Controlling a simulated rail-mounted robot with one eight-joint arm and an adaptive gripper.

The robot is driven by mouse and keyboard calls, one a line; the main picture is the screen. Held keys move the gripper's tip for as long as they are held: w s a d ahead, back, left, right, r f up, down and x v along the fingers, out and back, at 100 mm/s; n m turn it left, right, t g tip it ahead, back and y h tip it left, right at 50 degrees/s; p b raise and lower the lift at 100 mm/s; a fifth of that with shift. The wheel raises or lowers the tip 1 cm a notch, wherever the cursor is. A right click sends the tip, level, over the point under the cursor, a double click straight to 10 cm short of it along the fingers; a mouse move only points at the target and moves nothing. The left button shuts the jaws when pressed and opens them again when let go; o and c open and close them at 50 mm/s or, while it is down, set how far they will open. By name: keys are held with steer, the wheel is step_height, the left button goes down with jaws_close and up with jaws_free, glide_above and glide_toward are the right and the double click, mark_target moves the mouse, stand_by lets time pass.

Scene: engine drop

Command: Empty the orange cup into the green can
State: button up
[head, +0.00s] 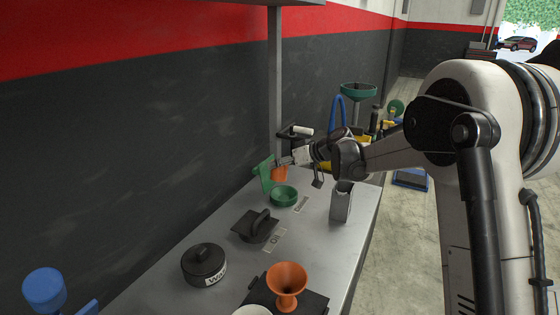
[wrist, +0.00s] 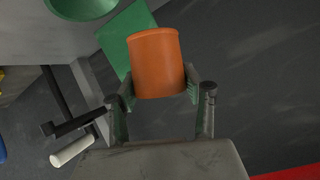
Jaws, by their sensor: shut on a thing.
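The orange cup (head: 279,173) is in my gripper (head: 283,162) above the far part of the grey bench. In the wrist view the orange cup (wrist: 156,62) sits between the two fingers of my gripper (wrist: 160,88), which are shut on it. Its opening and contents cannot be made out. A green round, open-topped container (head: 284,195), which looks like the green can, stands just in front of the cup. Part of its rim shows at the top of the wrist view (wrist: 82,6). A flat green piece (head: 264,174) stands beside the cup; it also shows behind it in the wrist view (wrist: 118,42).
A grey open-topped metal container (head: 341,203) stands right of the green one. A black cap with a handle (head: 256,226), a black round cap (head: 204,265) and an orange funnel (head: 287,283) are nearer on the bench. A grey post (head: 275,90) rises behind.

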step_height(320, 180, down, 6)
steer(key=shift+w+r+m+g+b, duration=0.15)
steer(key=shift+m+g+b, duration=0.45)
steer(key=shift+m+g, duration=0.4)
steer(key=shift+f+b, duration=0.35)
steer(key=shift+b, duration=0.05)
steer(key=shift+w+d+r+m+g+y+b, duration=0.1)
steer(key=shift+r+m+g+y+b, duration=0.2)
steer(key=shift+m+g, duration=0.25)
steer(key=shift+w+r+m+g+y+b, duration=0.1)
steer(key=shift+r+m+g+y+b, duration=0.05)
steer(key=shift+m+g+y+b, duration=0.3)
stand_by(2.1)
steer(key=shift+w+d+r+m+g+y+b, duration=0.1)
steer(key=shift+w+r+m+g+y+b, duration=0.15)
steer(key=shift+m+g, duration=0.2)
steer(key=shift+w+r+m+g+y+b, duration=0.1)
steer(key=shift+m+g+b, duration=0.25)
steer(key=shift+m+g, duration=0.1)
stand_by(2.3)
